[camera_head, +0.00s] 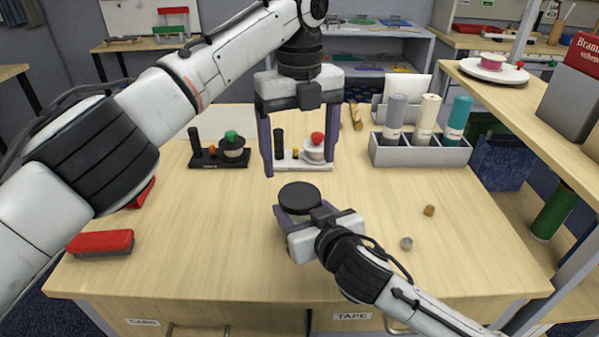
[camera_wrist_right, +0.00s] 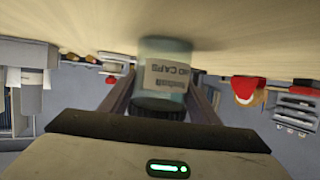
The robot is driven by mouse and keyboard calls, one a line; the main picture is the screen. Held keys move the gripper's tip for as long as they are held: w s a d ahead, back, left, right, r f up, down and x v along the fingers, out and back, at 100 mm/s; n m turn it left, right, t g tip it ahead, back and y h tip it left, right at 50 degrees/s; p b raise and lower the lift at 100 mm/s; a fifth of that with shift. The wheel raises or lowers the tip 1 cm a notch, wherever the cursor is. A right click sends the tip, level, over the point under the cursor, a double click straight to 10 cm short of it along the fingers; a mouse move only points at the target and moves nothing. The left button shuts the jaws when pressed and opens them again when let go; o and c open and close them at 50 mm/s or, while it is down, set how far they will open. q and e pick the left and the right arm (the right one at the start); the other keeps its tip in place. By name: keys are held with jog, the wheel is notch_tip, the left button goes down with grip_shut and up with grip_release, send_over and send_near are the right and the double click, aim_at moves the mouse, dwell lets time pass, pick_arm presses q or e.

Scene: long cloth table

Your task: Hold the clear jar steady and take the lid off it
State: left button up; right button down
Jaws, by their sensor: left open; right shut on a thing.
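The clear jar (camera_wrist_right: 165,72) stands on the table with a label on its side in the right wrist view. Its black lid (camera_head: 299,196) is on top in the head view, and the lid also shows in the wrist view (camera_wrist_right: 158,107). My right gripper (camera_head: 297,214) is shut around the jar's body, which it mostly hides in the head view. My left gripper (camera_head: 299,168) is open and empty, pointing down above and slightly behind the lid, with its fingers wide apart and not touching it.
Behind the jar stand two small black and white holders with a green knob (camera_head: 231,136) and a red knob (camera_head: 317,138). A grey bin (camera_head: 420,154) holds rolls at the back right.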

aim_at(300, 194)
pick_arm(q)
jog(key=shift+f, duration=3.95)
jog(key=c, duration=1.1)
jog(key=shift+n, duration=1.8)
jog(key=shift+c, duration=0.3)
jog(key=o, duration=1.2)
jog(key=shift+r, duration=0.1)
